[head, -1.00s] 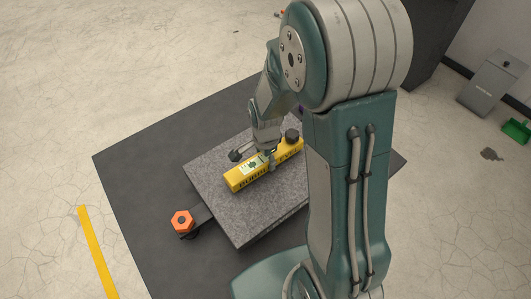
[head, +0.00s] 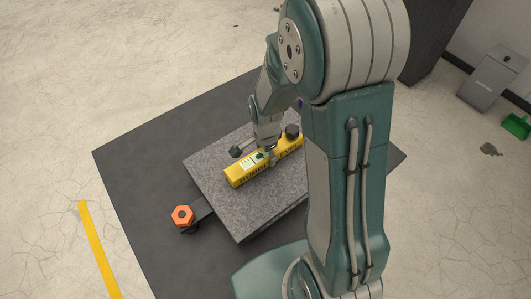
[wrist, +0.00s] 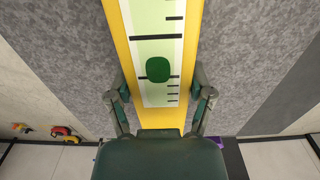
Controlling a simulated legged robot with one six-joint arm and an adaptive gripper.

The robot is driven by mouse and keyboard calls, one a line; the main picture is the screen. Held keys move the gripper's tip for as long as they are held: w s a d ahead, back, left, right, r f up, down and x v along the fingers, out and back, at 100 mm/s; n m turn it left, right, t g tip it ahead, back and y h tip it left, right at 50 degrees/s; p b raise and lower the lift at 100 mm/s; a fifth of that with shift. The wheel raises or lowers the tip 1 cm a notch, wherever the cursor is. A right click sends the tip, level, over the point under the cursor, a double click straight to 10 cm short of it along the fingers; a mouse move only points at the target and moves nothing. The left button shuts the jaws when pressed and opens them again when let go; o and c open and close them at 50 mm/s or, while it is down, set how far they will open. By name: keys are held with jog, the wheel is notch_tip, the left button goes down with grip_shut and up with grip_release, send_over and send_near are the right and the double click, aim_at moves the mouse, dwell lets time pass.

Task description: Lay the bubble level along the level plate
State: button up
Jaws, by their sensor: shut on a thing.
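The bubble level is a long yellow bar (head: 240,176) with black lettering and a pale green scale. It lies along the grey speckled granite slab (head: 238,222), toward its back right; I cannot tell whether it touches the slab or hangs just above. My gripper (head: 267,158) comes down on it from above and is shut on its middle. In the wrist view, the two fingers (wrist: 161,97) sit on either side of the yellow bar (wrist: 118,30), and a dark green bubble (wrist: 158,69) shows in the scale. I make out no separate level plate; my arm hides the slab's right part.
An orange hexagonal knob (head: 183,215) stands at the slab's front left. A dark mat (head: 130,165) surrounds the slab. A yellow floor stripe (head: 98,250) runs at left. A grey bin (head: 491,78) stands far right.

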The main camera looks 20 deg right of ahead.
jog(key=shift+f, duration=0.25)
jog(key=o, duration=1.3)
notch_tip(320, 180, up, 11)
jog(key=shift+f, duration=0.1)
jog(key=shift+r, duration=0.6)
